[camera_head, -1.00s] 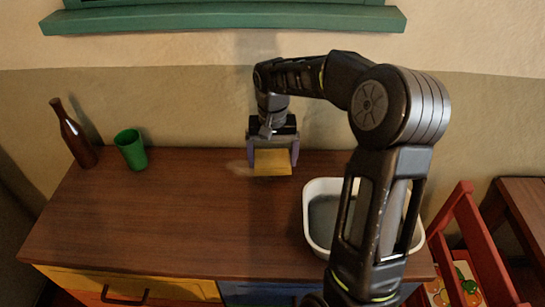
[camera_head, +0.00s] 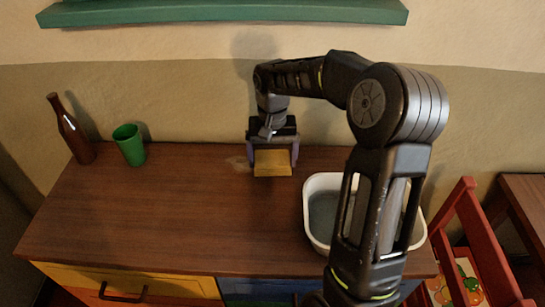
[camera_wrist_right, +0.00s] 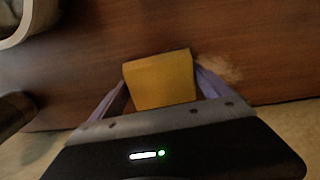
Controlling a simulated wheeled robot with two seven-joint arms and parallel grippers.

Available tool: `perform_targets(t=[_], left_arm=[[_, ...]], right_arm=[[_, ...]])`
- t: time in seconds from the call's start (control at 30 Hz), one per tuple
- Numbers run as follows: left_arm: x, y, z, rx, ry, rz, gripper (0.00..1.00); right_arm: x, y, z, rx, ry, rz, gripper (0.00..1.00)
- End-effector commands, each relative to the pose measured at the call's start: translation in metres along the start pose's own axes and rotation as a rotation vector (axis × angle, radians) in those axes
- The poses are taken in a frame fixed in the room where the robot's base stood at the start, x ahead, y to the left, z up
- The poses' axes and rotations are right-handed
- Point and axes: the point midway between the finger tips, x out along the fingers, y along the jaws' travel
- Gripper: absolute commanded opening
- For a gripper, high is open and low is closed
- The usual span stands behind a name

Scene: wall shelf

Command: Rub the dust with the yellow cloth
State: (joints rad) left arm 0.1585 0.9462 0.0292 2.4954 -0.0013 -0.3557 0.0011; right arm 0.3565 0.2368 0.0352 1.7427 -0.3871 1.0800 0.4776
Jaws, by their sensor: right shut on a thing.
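The yellow cloth (camera_head: 272,165) is a folded block held between the fingers of my right gripper (camera_head: 272,158), low over the back of the wooden dresser top (camera_head: 160,215). It also shows between the fingers in the right wrist view (camera_wrist_right: 160,80). I cannot tell whether it touches the wood. A pale dust patch (camera_head: 237,163) lies just left of the cloth in the head view; in the right wrist view the dust (camera_wrist_right: 218,68) is beside the right finger. My left gripper is not in view.
A white basin (camera_head: 313,235) stands on the right of the top, partly behind my right arm. A brown bottle (camera_head: 72,135) and a green cup (camera_head: 130,146) stand at the back left. A red chair (camera_head: 470,235) is at the right. The middle and left front are clear.

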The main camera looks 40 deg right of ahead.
Motion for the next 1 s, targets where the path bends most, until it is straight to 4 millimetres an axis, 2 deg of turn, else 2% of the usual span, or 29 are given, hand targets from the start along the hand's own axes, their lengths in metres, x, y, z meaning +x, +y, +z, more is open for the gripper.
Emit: perform_targets(t=[0.27, 0.63, 1.0], left_arm=[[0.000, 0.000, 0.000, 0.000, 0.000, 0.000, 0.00], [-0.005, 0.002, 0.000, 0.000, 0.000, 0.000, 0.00], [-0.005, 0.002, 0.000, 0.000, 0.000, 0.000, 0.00]], right_arm=[[0.001, -0.004, 0.000, -0.002, 0.000, 0.000, 0.58], [-0.001, -0.033, -0.002, -0.001, 0.000, 0.000, 0.58], [-0.001, -0.035, -0.003, 0.000, 0.001, 0.000, 0.58]])
